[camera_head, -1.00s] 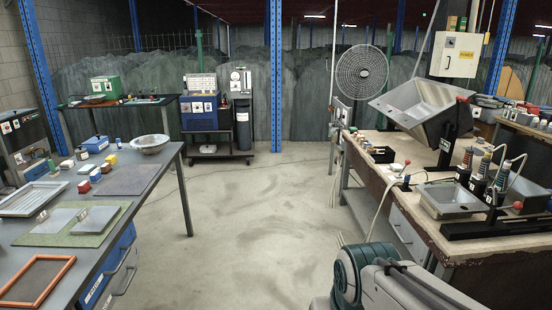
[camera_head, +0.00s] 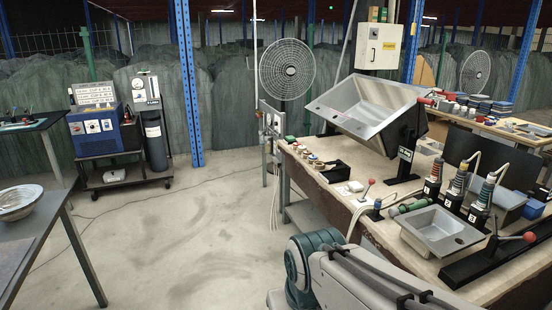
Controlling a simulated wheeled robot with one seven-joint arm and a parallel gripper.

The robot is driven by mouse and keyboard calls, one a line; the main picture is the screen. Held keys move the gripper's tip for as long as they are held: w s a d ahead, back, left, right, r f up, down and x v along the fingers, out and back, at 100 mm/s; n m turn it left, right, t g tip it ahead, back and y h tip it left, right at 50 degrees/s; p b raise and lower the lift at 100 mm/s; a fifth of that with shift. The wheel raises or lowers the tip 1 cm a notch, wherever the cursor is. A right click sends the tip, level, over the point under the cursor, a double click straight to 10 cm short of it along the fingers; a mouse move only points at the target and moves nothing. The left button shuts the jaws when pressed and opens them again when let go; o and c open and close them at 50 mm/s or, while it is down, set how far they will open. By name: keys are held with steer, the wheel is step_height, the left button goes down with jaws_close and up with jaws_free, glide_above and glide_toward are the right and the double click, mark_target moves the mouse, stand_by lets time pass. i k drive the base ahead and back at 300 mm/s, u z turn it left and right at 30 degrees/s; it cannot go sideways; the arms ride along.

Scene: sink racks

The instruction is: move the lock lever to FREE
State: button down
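A large grey sink (camera_head: 368,105) is tilted on a black stand (camera_head: 406,152) on the workbench at right. A red-tipped handle (camera_head: 426,101) is at its right rim, and a small white label is on the stand. A smaller sink (camera_head: 440,231) sits in front, beside a black rail with a red-knobbed lever (camera_head: 528,237). Another small lever with a red ball (camera_head: 371,182) stands on a block left of it. I cannot tell which of these is the lock lever, and no FREE mark is readable. My arm shows at the bottom; my gripper is out of frame.
Several numbered black bottles (camera_head: 456,190) with hoses stand on the workbench (camera_head: 340,196) behind the smaller sink. Small jars (camera_head: 308,158) line its far left edge. A fan (camera_head: 287,69) stands behind. Floor between the workbench and the left table (camera_head: 36,240) is clear.

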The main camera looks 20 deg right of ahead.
mark_target(371, 182)
steer(key=z, duration=0.45)
steer(key=i, duration=1.6)
steer(key=z, duration=0.75)
steer(key=i, duration=0.6)
steer(key=z, duration=0.15)
